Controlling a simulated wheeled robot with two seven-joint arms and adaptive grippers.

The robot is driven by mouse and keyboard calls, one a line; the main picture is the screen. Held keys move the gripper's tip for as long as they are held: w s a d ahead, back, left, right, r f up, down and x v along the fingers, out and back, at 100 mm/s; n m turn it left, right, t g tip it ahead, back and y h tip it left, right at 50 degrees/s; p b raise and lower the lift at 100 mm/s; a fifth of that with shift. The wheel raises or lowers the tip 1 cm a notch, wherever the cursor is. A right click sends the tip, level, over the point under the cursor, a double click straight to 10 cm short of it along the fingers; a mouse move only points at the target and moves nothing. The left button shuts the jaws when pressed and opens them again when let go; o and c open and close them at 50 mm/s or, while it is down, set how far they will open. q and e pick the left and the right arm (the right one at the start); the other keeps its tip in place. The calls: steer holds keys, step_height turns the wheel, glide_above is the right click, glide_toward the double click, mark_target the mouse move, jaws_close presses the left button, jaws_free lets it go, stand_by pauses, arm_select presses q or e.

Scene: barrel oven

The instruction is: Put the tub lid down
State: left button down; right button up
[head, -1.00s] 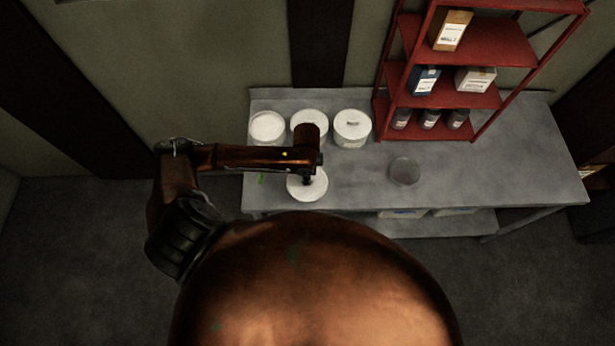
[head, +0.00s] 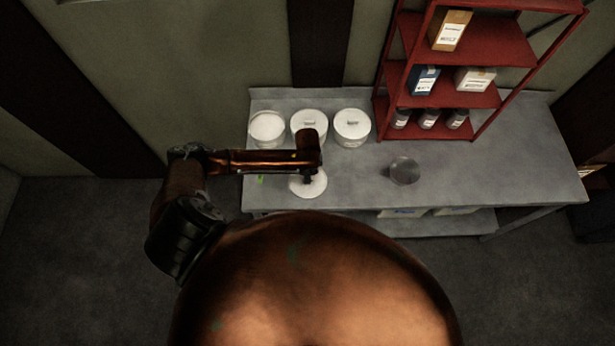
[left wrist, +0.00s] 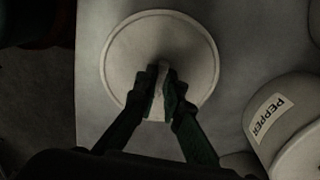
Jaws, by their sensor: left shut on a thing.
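The tub lid (head: 309,190) is a white disc, level at the front left of the grey table. In the left wrist view the lid (left wrist: 190,45) has a raised handle strip, and both fingers of my left gripper (left wrist: 160,88) are shut on it. In the head view my left gripper (head: 308,178) points down over the lid's middle. The lid is on the tabletop or very close above it; I cannot tell which. A white tub without a lid (head: 267,127) stands at the back left. My right gripper is not in view.
Two lidded white tubs (head: 309,124) (head: 352,127) stand beside the open one. A tub labelled PEPPER (left wrist: 292,135) shows in the wrist view. A round grey object (head: 404,171) lies right of the lid. A red shelf (head: 470,92) stands behind. The table's right side (head: 500,178) is clear.

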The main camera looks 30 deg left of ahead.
arm_select(q)
steer(key=c, duration=2.1)
jaws_free()
steer(key=shift+f, duration=0.15)
step_height(320, 180, up, 12)
steer(key=shift+r, duration=0.2)
